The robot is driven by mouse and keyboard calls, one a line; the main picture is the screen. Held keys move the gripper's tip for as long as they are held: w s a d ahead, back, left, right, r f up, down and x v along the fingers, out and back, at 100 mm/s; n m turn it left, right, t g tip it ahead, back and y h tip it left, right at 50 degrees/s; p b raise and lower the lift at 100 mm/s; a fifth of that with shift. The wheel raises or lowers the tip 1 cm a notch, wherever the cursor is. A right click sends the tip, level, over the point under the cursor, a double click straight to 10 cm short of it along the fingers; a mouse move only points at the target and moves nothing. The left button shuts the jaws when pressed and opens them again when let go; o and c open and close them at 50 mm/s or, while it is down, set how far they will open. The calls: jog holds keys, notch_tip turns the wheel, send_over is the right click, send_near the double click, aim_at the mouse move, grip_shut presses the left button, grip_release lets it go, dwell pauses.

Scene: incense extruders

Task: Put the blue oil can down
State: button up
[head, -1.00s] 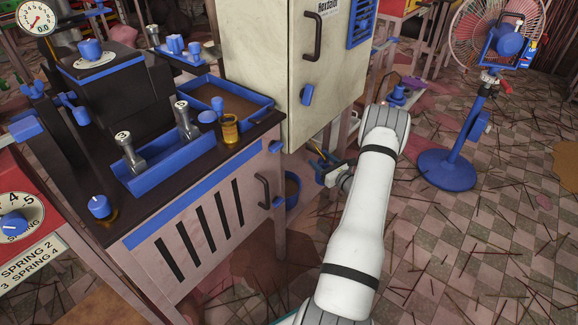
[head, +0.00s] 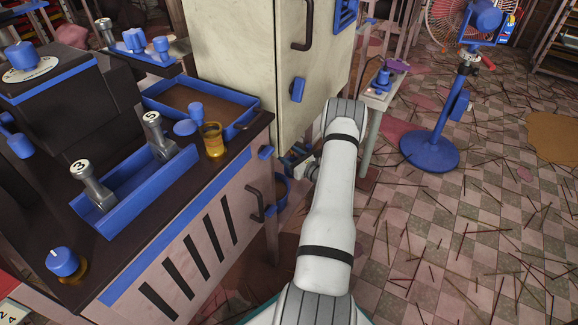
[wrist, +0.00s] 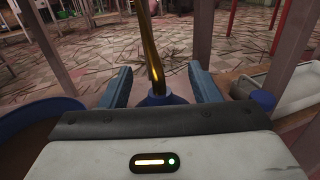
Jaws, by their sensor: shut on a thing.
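The blue oil can (wrist: 156,98) is between the two blue fingers of my gripper (wrist: 160,82) in the wrist view. Its long brass-coloured spout rises up past the top of that view. My gripper is shut on it. The lower part of the can is hidden behind the gripper body. In the head view my gripper (head: 297,160) is low beside the bench's right end, below the pale cabinet.
A blue round tub (wrist: 45,102) with brown contents lies left of my gripper. Table legs (wrist: 202,35) stand around it. A bench with a blue tray (head: 177,185) is at left. A small white stand (head: 382,98) and a blue fan (head: 430,150) are right; the tiled floor holds scattered sticks.

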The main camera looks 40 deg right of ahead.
jog(key=shift+s+d+f+b, duration=0.15)
jog(key=shift+f+b, duration=0.5)
jog(key=shift+f, duration=0.95)
jog(key=shift+f, duration=0.2)
jog(key=o, duration=1.2)
jog(key=shift+r, duration=0.1)
